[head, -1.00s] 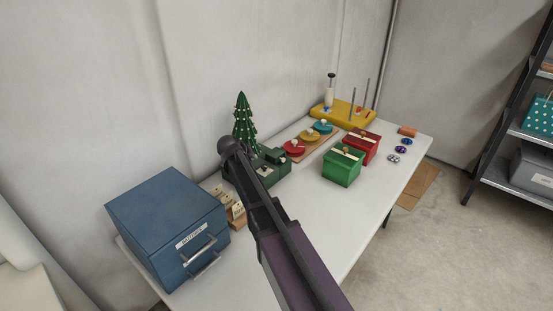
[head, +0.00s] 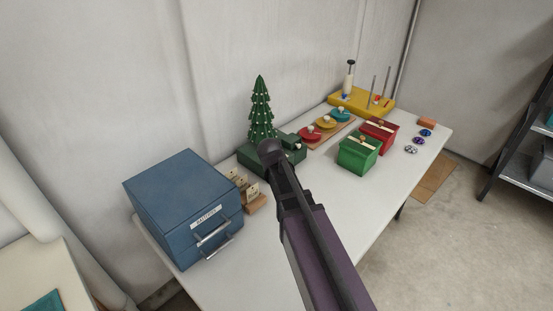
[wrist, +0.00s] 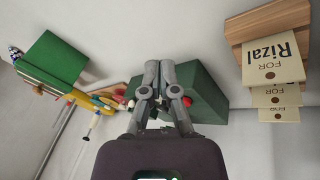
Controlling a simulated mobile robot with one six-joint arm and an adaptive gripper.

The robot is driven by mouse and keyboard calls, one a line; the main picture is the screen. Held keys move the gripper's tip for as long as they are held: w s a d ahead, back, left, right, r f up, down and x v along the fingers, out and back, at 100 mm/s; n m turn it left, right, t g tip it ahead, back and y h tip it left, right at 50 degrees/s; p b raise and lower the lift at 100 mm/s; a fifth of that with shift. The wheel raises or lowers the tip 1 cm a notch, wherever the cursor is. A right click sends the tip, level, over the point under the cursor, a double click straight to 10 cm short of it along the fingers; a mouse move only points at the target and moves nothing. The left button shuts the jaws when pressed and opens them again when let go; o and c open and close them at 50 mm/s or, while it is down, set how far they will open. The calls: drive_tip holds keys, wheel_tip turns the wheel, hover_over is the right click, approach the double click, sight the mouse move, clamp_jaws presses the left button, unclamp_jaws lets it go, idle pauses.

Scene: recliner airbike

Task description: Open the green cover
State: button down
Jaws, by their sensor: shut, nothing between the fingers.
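A green box (head: 357,158) with a green cover (head: 359,143), a tan band and a small knob stands on the table, right of the middle in the head view. The cover looks closed. A green box also shows at the upper left of the wrist view (wrist: 52,58), seen tilted. My gripper (wrist: 158,68) is shut and empty in the wrist view, with a dark green block (wrist: 207,92) behind its fingers. In the head view my arm hides the fingertips; its end is in front of the tree base, left of the green box and apart from it.
A red box (head: 381,131) stands close behind the green box. A green tree (head: 261,108), coloured knobbed discs (head: 326,122) and a yellow peg stand (head: 350,101) line the wall. A blue drawer box (head: 180,200) and name tags (head: 250,190) are left.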

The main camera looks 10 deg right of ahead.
drive_tip(key=s+a+f+g+y, duration=0.1)
drive_tip(key=s+a+g+y, duration=0.1)
drive_tip(key=s, duration=1.3)
drive_tip(key=shift+s+f+g+y, duration=0.2)
drive_tip(key=shift+s+g+y, duration=0.2)
drive_tip(key=shift+y, duration=0.3)
drive_tip(key=c, duration=1.4)
unclamp_jaws()
drive_tip(key=shift+w, duration=0.1)
